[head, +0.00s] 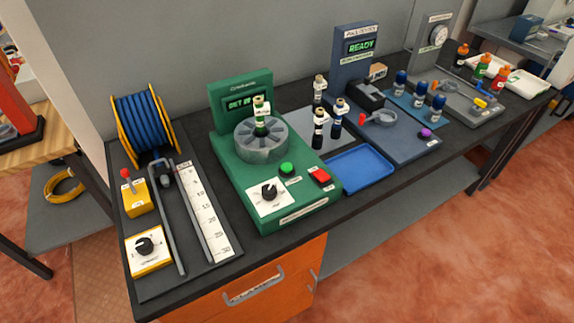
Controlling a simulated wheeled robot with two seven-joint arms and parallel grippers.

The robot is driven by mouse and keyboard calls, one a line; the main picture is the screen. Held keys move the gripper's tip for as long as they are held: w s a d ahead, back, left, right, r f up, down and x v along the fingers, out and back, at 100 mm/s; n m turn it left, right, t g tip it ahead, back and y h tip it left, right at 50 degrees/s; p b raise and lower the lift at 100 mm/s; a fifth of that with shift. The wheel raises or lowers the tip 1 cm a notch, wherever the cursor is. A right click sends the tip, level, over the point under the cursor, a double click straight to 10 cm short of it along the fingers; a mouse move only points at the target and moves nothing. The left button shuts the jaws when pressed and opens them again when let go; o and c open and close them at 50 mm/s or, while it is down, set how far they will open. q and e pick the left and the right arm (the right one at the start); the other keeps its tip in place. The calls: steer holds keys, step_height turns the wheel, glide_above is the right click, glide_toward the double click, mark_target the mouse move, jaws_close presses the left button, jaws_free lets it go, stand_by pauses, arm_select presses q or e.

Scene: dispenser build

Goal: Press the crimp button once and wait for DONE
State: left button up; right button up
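The blue-grey station at the back has an upright panel with a display (361,46) reading READY in green. On its base are a purple button (426,133), a red part (362,120), a grey curved holder (381,118) and a black block (366,93). The purple button's label is too small to read, so I cannot confirm it is the crimp button. The green machine (263,215) has its own lit display (243,104), a green button (287,169), a red switch (319,176) and a black dial (269,191). Neither gripper is in view.
A blue tray (359,168) lies in front of the dark vials (318,135). A blue spool (139,123) and a yellow dial box (148,249) stand at left. Orange and green bottles (481,67) stand at far right. The bench's front edge runs along the machines.

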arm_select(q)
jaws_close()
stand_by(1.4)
